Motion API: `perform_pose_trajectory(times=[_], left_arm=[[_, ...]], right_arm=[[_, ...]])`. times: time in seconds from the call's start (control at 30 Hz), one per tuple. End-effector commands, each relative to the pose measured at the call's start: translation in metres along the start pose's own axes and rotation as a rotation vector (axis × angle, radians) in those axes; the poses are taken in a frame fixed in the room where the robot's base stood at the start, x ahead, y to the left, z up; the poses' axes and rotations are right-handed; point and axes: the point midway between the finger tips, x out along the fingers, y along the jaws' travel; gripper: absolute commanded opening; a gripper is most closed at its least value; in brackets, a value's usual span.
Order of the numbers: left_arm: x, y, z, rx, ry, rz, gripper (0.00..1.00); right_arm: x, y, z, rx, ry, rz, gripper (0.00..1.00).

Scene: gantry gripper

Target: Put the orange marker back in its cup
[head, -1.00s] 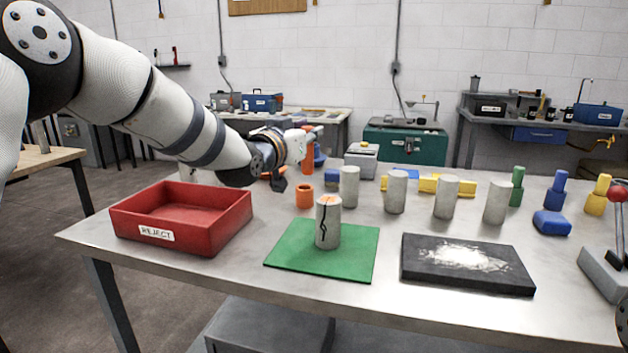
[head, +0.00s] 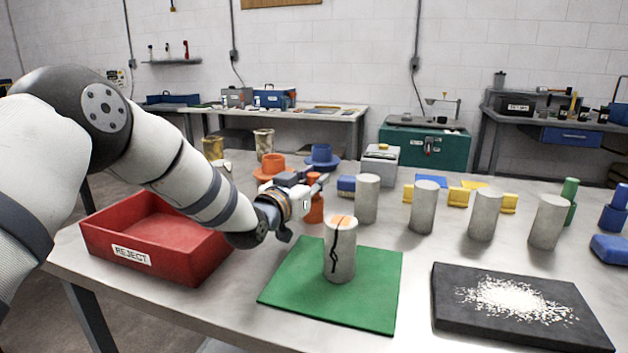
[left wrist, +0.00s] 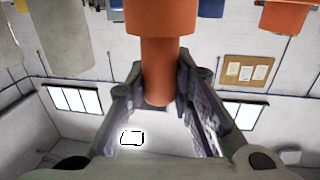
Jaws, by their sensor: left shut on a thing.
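The orange marker (head: 313,180) is upright in my left gripper (head: 309,185), in line with its orange cup (head: 314,209) on the table. In the left wrist view the narrow marker shaft (left wrist: 158,75) is between the two fingers of the left gripper (left wrist: 157,85). The wider orange cup (left wrist: 170,15) adjoins it, at the top of that picture. The marker's end looks to be at or in the cup's mouth; how deep I cannot tell. The fingers are shut on the shaft. My right gripper is out of view.
A cracked grey cylinder (head: 340,253) stands on the green mat (head: 290,295) in front of the cup. Another grey cylinder (head: 367,200) stands close at right. The red reject tray (head: 185,262) is at left, and orange (head: 272,168) and blue (head: 322,155) cups stand behind.

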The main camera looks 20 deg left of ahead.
Motion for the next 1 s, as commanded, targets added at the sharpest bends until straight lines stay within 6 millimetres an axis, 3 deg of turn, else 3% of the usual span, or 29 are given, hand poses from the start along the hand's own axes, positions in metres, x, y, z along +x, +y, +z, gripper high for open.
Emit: perform_pose_trajectory(times=[0.2,0.23,0.3,0.67,0.77,1.0], left_arm=[[0.000,0.000,0.003,0.001,0.004,0.000,0.00],[0.000,0.000,0.003,0.001,0.005,0.000,0.28],[0.000,0.000,0.002,0.001,0.005,-0.001,0.41],[0.000,0.000,-0.005,0.002,0.008,-0.001,0.41],[-0.015,-0.001,-0.009,0.001,0.009,-0.001,0.41],[-0.072,0.000,-0.012,0.002,0.015,-0.001,0.41]], right_arm=[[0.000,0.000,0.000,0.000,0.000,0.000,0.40],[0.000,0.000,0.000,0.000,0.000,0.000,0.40],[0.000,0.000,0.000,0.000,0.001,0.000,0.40],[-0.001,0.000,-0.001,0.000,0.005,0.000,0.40],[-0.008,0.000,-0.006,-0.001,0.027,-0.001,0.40],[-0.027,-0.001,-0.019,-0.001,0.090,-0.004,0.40]])
